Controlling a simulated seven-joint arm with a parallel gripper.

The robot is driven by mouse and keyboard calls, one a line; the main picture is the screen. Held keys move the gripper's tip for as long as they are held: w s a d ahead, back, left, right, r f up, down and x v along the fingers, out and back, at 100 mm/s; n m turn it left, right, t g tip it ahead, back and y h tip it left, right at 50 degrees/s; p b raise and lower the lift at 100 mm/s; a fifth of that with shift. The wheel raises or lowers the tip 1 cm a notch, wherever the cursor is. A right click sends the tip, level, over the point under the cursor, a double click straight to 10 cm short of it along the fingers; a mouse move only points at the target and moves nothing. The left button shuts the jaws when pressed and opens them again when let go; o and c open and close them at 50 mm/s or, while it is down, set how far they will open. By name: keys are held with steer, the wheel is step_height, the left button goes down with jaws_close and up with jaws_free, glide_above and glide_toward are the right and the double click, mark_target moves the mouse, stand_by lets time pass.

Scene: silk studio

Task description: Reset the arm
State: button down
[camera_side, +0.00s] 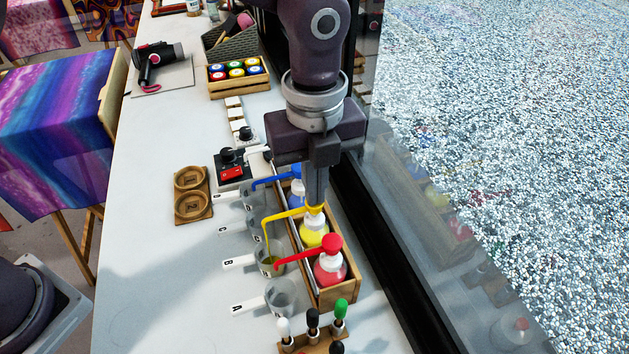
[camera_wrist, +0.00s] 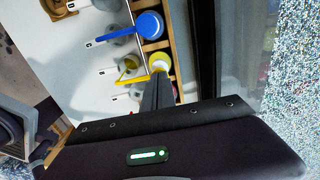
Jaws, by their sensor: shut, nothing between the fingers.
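My gripper (camera_side: 315,205) points straight down in the side view, its fingers shut with nothing between them. The fingertips are at the top of the yellow pump bottle (camera_side: 313,234), touching or just above its pump head; I cannot tell which. In the wrist view the shut gripper (camera_wrist: 158,76) reaches the yellow pump head (camera_wrist: 160,61). The yellow spout hangs over a clear cup (camera_side: 270,262) with some yellow liquid in it.
A wooden crate (camera_side: 328,300) holds the yellow bottle between a red pump bottle (camera_side: 330,265) and a blue one (camera_side: 297,193). An empty clear cup (camera_side: 281,296) stands in front. Several droppers (camera_side: 312,322) stand at the front. A dark frame (camera_side: 385,255) runs close on the right.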

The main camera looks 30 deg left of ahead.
steer(key=shift+f, duration=0.5)
steer(key=shift+r, duration=1.05)
steer(key=shift+f, duration=0.25)
steer(key=shift+f, duration=0.7)
stand_by(0.4)
steer(key=shift+r, duration=0.95)
